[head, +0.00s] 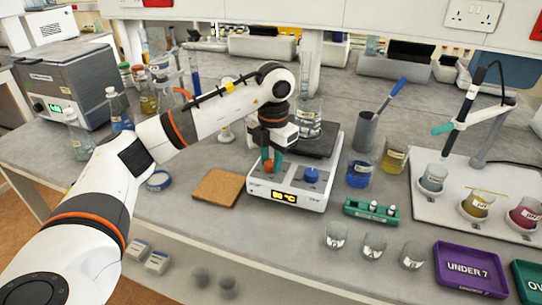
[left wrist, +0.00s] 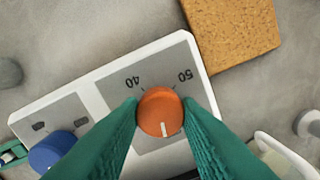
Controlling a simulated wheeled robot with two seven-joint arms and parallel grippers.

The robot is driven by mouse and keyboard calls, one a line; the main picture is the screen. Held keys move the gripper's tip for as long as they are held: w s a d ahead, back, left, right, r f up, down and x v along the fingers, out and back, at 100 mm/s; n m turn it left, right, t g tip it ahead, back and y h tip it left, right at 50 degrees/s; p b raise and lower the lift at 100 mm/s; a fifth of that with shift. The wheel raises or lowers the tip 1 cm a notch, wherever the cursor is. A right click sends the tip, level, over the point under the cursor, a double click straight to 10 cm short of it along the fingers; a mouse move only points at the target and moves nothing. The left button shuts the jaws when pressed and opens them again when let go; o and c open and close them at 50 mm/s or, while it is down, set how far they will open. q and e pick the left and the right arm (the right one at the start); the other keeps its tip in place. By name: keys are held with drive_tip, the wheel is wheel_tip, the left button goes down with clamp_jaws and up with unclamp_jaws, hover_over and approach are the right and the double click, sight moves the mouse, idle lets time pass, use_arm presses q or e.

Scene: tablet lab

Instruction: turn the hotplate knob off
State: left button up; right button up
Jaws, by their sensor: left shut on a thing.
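The hotplate (head: 285,199) is a white unit with a dark top plate, and its lit display reads about 80 °C. Its orange knob (head: 268,166) is on the left of the front panel; it also shows in the left wrist view (left wrist: 160,108), with marks 40 and 50 beside it and a white pointer line toward the picture's bottom. A blue knob (head: 312,175) sits to the right. My left gripper (head: 270,158) has green fingers on both sides of the orange knob, shut on it. The right gripper is not in view.
A flask (head: 308,122) stands on the hotplate's top plate. A cork mat (head: 218,187) lies to the left. A beaker of blue liquid (head: 359,172) and a green rack (head: 371,210) stand to the right. Several small empty beakers (head: 374,246) stand in front.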

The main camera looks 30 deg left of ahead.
use_arm(q)
drive_tip(key=shift+n, duration=1.1)
drive_tip(key=shift+w, duration=0.1)
drive_tip(key=o, duration=1)
drive_tip(key=r, duration=0.4)
drive_tip(key=r+p, duration=0.1)
drive_tip(key=r, duration=0.7)
drive_tip(key=shift+d+p, duration=0.25)
drive_tip(key=shift+p, duration=0.15)
drive_tip(key=shift+f, duration=0.1)
